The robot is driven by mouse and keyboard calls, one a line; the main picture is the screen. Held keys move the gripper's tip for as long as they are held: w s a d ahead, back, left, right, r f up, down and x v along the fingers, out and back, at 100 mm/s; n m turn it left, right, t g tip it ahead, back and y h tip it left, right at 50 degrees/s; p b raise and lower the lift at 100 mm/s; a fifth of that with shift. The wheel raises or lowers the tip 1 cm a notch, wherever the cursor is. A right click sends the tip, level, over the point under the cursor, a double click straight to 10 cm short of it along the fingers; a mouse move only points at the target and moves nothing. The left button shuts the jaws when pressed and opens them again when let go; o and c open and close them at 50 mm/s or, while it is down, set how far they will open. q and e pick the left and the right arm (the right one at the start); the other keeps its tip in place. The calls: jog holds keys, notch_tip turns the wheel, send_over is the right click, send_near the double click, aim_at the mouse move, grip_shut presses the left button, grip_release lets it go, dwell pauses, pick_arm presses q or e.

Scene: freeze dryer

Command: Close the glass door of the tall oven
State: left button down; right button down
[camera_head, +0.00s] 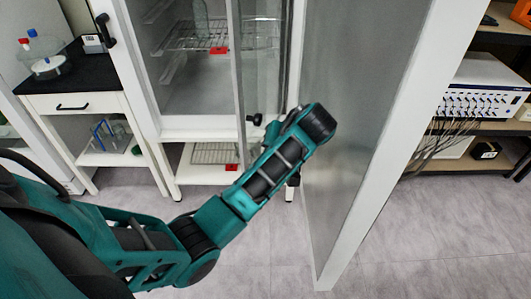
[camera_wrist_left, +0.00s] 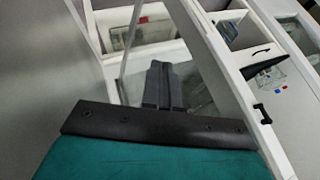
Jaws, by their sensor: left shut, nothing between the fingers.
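The tall oven (camera_head: 200,122) is a white cabinet standing open, with wire racks inside. Its glass door (camera_head: 262,60) appears as a narrow clear pane standing ajar at the right of the opening. In the left wrist view a clear pane (camera_wrist_left: 131,48) with a pale edge stands just beyond my fingers. My left arm reaches across the front of the oven in the head view, and its gripper is mostly hidden behind the wrist. In the wrist view the left gripper (camera_wrist_left: 164,85) is shut and empty, close to the pane; contact cannot be told. My right gripper is not in view.
A large grey panel with a white frame (camera_head: 355,110) stands swung out, right of my arm. A side bench (camera_head: 75,75) with glassware is at the left. Shelves with a white instrument (camera_head: 485,90) and cables are at the right. The floor in front is clear.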

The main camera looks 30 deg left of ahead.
pick_arm(q)
jog(key=x, duration=0.9)
jog(key=shift+a+f, duration=0.15)
